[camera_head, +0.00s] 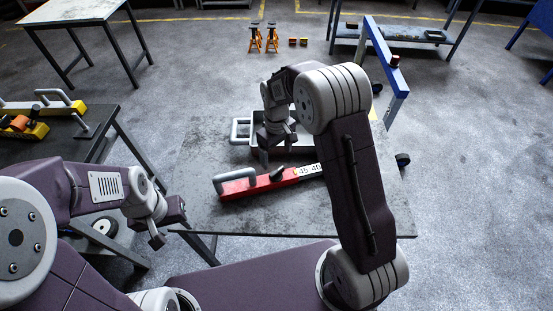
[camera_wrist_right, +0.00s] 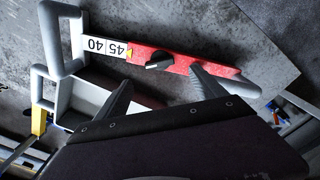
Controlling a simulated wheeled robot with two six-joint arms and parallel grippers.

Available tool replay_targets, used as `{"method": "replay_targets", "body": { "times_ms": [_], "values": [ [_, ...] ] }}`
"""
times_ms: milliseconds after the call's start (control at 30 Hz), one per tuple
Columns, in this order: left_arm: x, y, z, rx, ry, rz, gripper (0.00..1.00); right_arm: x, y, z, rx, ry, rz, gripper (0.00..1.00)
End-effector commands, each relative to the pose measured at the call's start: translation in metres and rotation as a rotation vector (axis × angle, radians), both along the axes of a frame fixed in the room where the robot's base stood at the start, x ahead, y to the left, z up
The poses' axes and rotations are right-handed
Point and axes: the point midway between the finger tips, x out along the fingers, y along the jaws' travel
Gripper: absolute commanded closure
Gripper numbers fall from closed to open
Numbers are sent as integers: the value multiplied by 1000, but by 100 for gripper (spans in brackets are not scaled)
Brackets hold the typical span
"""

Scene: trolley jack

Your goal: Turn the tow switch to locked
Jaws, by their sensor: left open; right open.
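A red bar (camera_head: 258,186) lies on the grey table. It has a grey loop handle at its left end and a white scale (camera_head: 310,170) reading 45 and 40 at its right. A black knob (camera_head: 277,173) stands on it; no lock marking is readable. In the right wrist view the knob (camera_wrist_right: 159,63) sits beside a small yellow pointer, its ridge lying roughly along the bar. My right gripper (camera_head: 277,151) is open, above and just behind the bar, with nothing between its fingers. My left gripper (camera_head: 168,228) is open and empty near the table's left front corner.
A grey tray-like box with a loop handle (camera_head: 240,130) stands behind the red bar, partly hidden by my right arm. A dark bench (camera_head: 90,140) with yellow tools is at the left. A blue post (camera_head: 385,60) rises behind. The table's front right is clear.

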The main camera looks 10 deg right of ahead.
Motion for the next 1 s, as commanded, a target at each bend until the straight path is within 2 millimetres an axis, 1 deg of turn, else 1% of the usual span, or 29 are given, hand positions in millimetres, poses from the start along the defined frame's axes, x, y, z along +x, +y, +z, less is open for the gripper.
{"method": "replay_targets", "body": {
  "times_ms": [133,167,200,233,267,300,333,367,400,467,500,600,700,800,833,933,1000],
  "values": [
    [0,0,0,0,0,0,50,0,0,0,0,0,0,20],
    [0,0,0,0,0,0,50,0,0,0,0,0,0,23],
    [0,0,0,0,0,0,50,0,0,0,0,0,-6,34],
    [0,0,0,0,0,0,50,0,0,0,0,0,-23,42],
    [0,0,0,0,0,0,50,0,0,0,0,0,-57,51],
    [0,0,0,0,0,0,50,0,0,0,0,0,-133,62],
    [0,0,0,0,0,0,50,0,0,0,0,0,-213,64],
    [0,0,0,0,0,0,50,0,0,0,1,0,-310,64],
    [0,0,0,0,0,0,50,0,0,0,1,-1,-459,64],
    [0,0,0,0,0,0,50,0,0,0,2,-1,-695,64],
    [0,0,0,0,0,0,50,0,0,-1,1,0,-849,64],
    [0,0,0,0,0,0,50,0,0,-1,2,0,-1188,64],
    [0,0,1,0,0,0,50,0,0,-1,2,0,-1426,64],
    [0,0,1,0,0,0,50,0,1,-1,2,1,-1547,64],
    [0,0,1,0,0,0,50,0,1,-1,2,1,-1564,64],
    [0,0,2,0,0,0,50,-1,1,-1,0,2,-1575,64],
    [0,0,2,0,0,0,50,-1,1,-6,-1,2,-1574,64]
  ]
}}
